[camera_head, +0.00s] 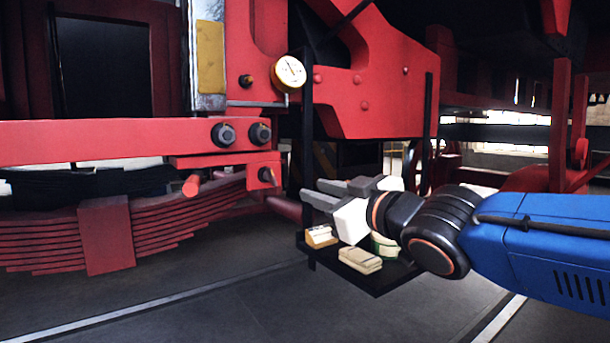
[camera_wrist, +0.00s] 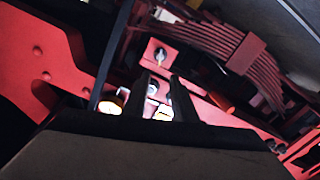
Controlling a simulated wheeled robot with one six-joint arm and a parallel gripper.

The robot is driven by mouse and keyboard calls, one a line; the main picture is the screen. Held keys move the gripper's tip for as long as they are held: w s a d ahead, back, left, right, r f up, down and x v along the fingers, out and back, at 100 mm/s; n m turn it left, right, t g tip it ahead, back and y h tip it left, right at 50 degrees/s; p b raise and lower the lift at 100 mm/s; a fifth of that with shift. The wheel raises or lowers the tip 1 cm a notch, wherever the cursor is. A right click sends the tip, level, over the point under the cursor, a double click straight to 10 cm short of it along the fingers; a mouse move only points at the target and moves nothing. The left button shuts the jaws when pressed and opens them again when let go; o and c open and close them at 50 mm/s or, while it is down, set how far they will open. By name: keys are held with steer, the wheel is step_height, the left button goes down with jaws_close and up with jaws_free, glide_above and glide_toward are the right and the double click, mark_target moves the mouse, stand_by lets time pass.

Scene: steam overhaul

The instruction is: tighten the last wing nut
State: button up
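A small dark fastener (camera_head: 267,175) sits on a red bracket left of my gripper; I cannot tell if it is the wing nut. In the wrist view a silvery fastener (camera_wrist: 160,55) shows on a red plate beyond the fingertips. Two large dark nuts (camera_head: 241,134) sit side by side on the red beam above. My gripper (camera_head: 323,192) is open and points left, apart from the bracket. In the wrist view its two dark fingers (camera_wrist: 160,82) stand apart, with bright small parts visible between them and nothing clearly held.
A black tray (camera_head: 373,284) with wooden blocks (camera_head: 360,260) and a round green-and-cream item hangs below my gripper. A round gauge (camera_head: 290,73) and a dark upright post (camera_head: 307,130) stand near. A red leaf spring (camera_head: 107,235) lies left. The floor is clear.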

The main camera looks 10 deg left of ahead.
mark_target(273, 176)
steer(key=x, duration=1.7)
steer(key=shift+w+a+r, duration=0.15)
steer(key=shift+a+r, duration=0.2)
jaws_close()
